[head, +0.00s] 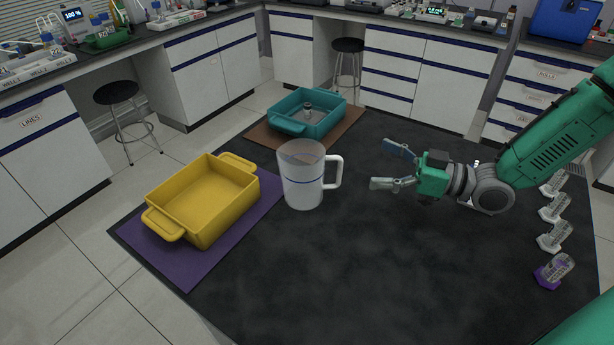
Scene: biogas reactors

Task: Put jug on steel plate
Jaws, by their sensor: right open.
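The jug (302,186) is a pale, translucent cup with a blue line around it and a white handle (335,172) on its right side. It stands upright on the dark table, between the yellow and teal trays. My right gripper (383,166) is open and empty, to the right of the handle and apart from it, its fingers pointing left toward the jug. My left gripper is not in view. I cannot make out a steel plate in this view.
A yellow tray (178,226) sits on a purple mat (190,274) at left. A teal tray (283,124) on a brown mat (262,137) holds a small metallic object (308,111). Several small labelled pieces (553,236) line the right edge. The table's front middle (380,270) is clear.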

